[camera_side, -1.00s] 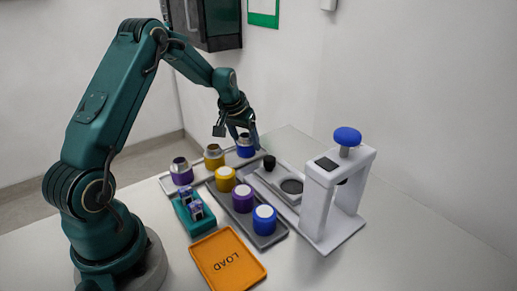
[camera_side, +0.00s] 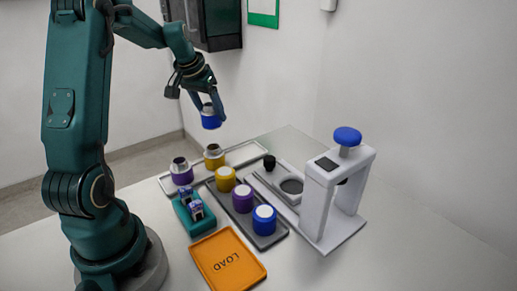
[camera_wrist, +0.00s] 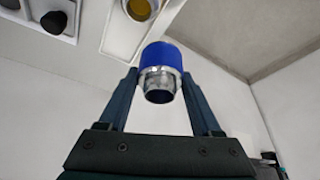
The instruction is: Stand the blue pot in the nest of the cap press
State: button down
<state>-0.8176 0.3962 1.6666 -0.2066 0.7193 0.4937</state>
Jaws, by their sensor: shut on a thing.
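The blue pot (camera_side: 210,117) has a blue body and a silver neck with an open mouth. My gripper (camera_side: 211,106) is shut on it and holds it in the air above the pale tray at the back. In the wrist view the blue pot (camera_wrist: 161,60) sits between the two fingertips (camera_wrist: 160,78), its open silver neck towards the camera. The white cap press (camera_side: 338,190) with a blue knob stands at the right.
The pale tray (camera_side: 240,153) holds a purple pot (camera_side: 181,174) and a yellow pot (camera_side: 214,157). A grey tray (camera_side: 275,239) holds yellow, purple and blue white-topped pieces.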

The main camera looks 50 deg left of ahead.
jog(key=shift+s+a+r, duration=0.6)
jog(key=shift+s+r, duration=0.1)
jog(key=shift+s, duration=0.2)
jog(key=shift+w+d+r, duration=0.1)
jog(key=shift+d+r, duration=0.05)
jog(key=w+d+m+h, duration=0.2)
jog(key=w+d+m, duration=0.25)
jog(key=d, duration=0.85)
jog(key=w+d+m+h, duration=0.1)
jog(key=w+d+m, duration=0.35)
jog(key=d, duration=0.85)
jog(key=shift+s+a+f, duration=0.1)
jog(key=shift+a+f, duration=0.05)
jog(key=shift+f, duration=1)
jog(key=shift+s+a+f, duration=0.1)
jog(key=shift+f, duration=1.05)
jog(key=shift+f, duration=0.25)
jog(key=shift+f, duration=0.75)
jog(key=shift+f, duration=0.15)
jog(key=shift+f, duration=0.45)
